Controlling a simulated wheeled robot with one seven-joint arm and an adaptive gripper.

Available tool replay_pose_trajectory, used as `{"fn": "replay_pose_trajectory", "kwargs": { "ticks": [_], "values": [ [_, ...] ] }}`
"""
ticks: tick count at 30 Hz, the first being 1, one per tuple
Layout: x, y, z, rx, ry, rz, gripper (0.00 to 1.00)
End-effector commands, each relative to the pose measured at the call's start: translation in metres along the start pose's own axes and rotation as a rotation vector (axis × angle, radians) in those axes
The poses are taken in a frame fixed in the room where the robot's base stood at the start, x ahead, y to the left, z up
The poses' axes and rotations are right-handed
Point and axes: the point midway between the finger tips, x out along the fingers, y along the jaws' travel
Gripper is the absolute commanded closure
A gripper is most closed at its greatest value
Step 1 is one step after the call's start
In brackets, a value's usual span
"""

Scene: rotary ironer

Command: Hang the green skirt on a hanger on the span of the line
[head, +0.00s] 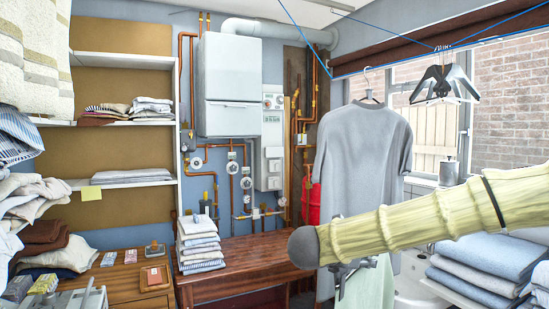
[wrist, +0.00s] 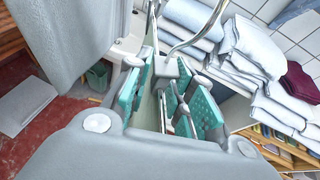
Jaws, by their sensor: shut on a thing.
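My gripper (head: 350,268) is in front of the grey shirt, partly hidden behind my arm in the head view. In the wrist view its teal-padded fingers (wrist: 172,100) are closed on the hanger (wrist: 166,68), whose bent metal hook (wrist: 205,30) rises above them. The pale green skirt (head: 368,288) hangs below my gripper in the head view; its lower part is cut off by the frame. The blue line (head: 330,72) runs across the top of the head view, well above my gripper. How the skirt is fixed to the hanger is hidden.
A grey shirt (head: 370,135) hangs on a hanger close behind my gripper. Dark and white hangers (head: 446,80) hang farther right. Folded clothes (head: 480,280) are stacked at lower right. A wooden table (head: 260,255) with a clothes pile (head: 198,240) stands at the back.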

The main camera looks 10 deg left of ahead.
Motion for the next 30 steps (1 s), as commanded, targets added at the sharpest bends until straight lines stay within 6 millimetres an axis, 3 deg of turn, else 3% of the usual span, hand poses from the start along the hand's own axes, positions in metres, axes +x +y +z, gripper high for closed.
{"fn": "replay_pose_trajectory", "kwargs": {
  "ticks": [1,3,12,20,30],
  "values": [
    [-0.011,0.003,0.023,0.016,-0.003,-0.023,1.0],
    [-0.023,0.005,0.046,0.031,-0.002,-0.058,1.0],
    [-0.086,0.011,0.137,0.091,0.007,-0.19,1.0],
    [-0.154,0.014,0.205,0.135,0.012,-0.281,1.0],
    [-0.256,0.015,0.278,0.176,0.016,-0.362,1.0]
  ]
}}
